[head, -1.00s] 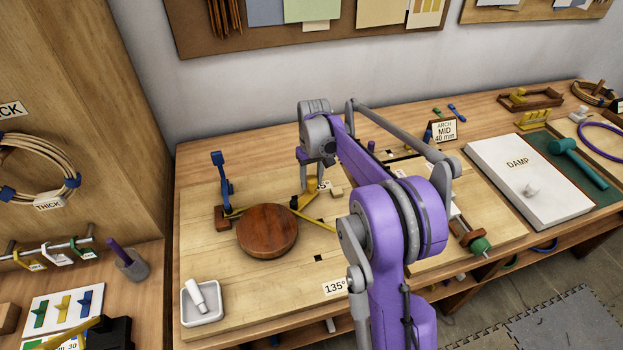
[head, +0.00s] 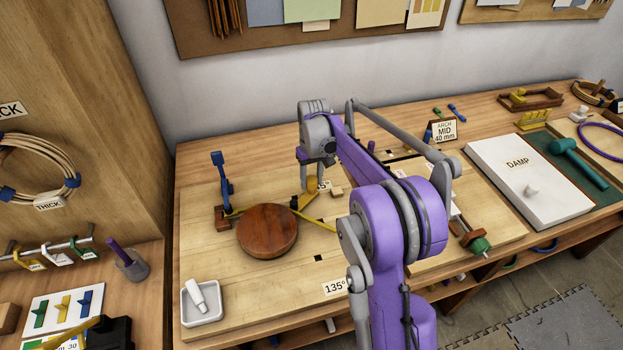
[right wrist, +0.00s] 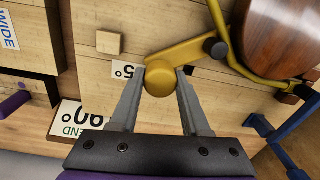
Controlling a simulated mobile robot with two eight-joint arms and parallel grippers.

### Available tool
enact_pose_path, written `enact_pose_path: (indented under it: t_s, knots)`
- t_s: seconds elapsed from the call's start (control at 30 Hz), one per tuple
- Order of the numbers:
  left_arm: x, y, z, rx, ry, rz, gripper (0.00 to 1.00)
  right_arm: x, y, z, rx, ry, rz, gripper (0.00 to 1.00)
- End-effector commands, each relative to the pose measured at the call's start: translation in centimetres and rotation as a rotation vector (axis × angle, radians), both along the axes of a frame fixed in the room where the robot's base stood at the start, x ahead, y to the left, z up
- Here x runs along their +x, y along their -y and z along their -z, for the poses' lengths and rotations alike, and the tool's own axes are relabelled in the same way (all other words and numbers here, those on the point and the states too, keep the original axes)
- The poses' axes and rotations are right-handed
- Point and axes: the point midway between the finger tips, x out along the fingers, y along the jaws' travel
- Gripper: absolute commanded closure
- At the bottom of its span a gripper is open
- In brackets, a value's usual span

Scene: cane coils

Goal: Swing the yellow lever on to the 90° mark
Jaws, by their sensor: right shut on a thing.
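The yellow lever (head: 311,191) sits beside the round brown wooden form (head: 267,231) on the bench board. In the right wrist view the lever (right wrist: 190,48) has a black roller near the form and a round yellow knob at its end. My right gripper (right wrist: 160,74) has its fingers on either side of this knob, shut on it. A small label reading "5°", partly covered, lies just by the knob (right wrist: 123,69). A card reading "BEND 90" (right wrist: 83,117) lies to the left of the fingers; the head view does not show it. My left gripper is not in view.
A yellow strip (head: 318,225) runs past the form, near a blue upright clamp (head: 222,182). A small wooden block (right wrist: 109,43) lies close to the knob. A 135° label (head: 335,287) is at the board's front, and a white tray (head: 202,318) at front left.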

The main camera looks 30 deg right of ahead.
Motion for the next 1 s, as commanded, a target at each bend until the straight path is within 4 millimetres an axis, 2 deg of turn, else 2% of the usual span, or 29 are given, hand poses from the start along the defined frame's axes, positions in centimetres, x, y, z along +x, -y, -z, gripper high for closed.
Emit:
enact_pose_path:
  t_s: [0.17, 0.37, 0.73, 1.0]
  knots:
    - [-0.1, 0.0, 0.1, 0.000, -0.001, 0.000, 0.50, -0.3, 0.1, 0.0, 0.001, 0.000, 0.013, 1.00]
    - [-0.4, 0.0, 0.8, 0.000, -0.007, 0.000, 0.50, -1.6, 0.5, 0.1, 0.000, -0.001, 0.086, 1.00]
    - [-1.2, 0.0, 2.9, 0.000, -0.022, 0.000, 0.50, -7.0, 1.3, 0.2, 0.000, 0.000, 0.373, 1.00]
    - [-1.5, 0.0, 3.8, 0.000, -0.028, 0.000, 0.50, -10.9, 0.7, 0.1, 0.000, -0.001, 0.585, 1.00]
